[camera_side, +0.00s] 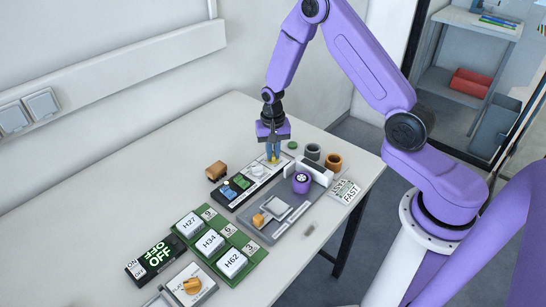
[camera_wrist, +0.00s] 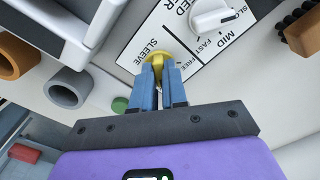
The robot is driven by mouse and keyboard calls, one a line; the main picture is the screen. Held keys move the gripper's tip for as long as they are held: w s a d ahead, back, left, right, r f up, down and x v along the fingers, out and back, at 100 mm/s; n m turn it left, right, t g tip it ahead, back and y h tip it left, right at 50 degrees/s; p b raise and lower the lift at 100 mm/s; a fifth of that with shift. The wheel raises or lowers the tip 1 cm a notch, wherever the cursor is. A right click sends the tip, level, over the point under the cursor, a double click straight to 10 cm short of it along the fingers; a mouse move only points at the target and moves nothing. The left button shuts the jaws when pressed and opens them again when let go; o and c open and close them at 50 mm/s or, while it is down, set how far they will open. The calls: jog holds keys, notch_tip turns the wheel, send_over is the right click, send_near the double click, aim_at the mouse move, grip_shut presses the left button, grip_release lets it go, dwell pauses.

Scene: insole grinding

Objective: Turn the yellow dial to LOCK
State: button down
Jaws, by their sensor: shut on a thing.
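The yellow dial (camera_wrist: 182,62) sits on a white labelled panel (camera_wrist: 195,50), beside the words SLEEVE and FREE. The word LOCK cannot be made out, and part of the dial is hidden by the fingers. My gripper (camera_wrist: 162,72) points down with its blue fingers closed on the dial. In the side view my gripper (camera_side: 273,157) is at the far end of the long panel, and only a bit of the yellow dial (camera_side: 275,161) shows under the fingertips.
A white speed knob (camera_wrist: 212,18) marked SLOW, MID and FAST is close by on the panel.

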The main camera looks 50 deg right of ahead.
jog(key=c, duration=1.3)
grip_release()
jog(key=shift+m, duration=0.3)
jog(key=shift+r, duration=3.5)
